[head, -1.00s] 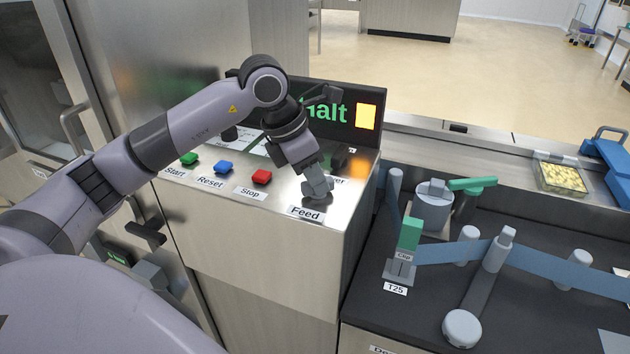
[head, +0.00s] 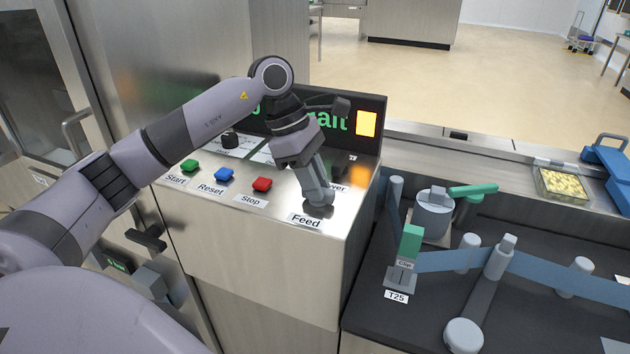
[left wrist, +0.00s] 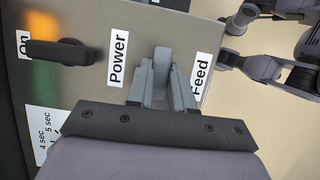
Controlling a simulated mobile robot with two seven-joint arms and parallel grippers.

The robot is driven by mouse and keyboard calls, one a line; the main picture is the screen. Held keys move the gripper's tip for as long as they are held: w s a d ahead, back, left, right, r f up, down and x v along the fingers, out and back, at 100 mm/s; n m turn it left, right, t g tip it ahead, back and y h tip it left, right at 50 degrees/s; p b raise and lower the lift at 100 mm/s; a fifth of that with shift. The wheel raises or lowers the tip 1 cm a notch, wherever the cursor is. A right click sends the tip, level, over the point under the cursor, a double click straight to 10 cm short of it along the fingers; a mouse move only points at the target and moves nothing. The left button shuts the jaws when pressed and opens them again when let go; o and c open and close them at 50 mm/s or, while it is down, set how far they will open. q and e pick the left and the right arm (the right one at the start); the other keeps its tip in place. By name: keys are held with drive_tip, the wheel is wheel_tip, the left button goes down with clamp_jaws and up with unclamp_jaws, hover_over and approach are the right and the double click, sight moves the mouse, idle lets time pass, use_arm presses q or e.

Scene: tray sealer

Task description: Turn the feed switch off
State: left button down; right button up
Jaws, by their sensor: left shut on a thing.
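The feed switch (left wrist: 162,70) is a grey knob beside the "Feed" label (head: 306,220) on the sloped steel control panel (head: 225,197). In the left wrist view it stands between the fingers of my left gripper (left wrist: 162,90). In the head view my left gripper (head: 319,198) points down at the panel just above the "Feed" label and hides most of the switch. The left gripper is shut on the feed switch. My right gripper is not in view.
Green Start (head: 190,165), blue Reset (head: 224,174) and red Stop (head: 262,184) buttons sit left of the gripper. A black power switch (left wrist: 60,52) is close by. The display (head: 330,118) stands behind. A blue film runs past rollers (head: 497,257) at the right.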

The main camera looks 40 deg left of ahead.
sight(301, 197)
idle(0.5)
use_arm(q)
drive_tip(key=c, duration=1)
unclamp_jaws()
drive_tip(key=v, duration=0.7)
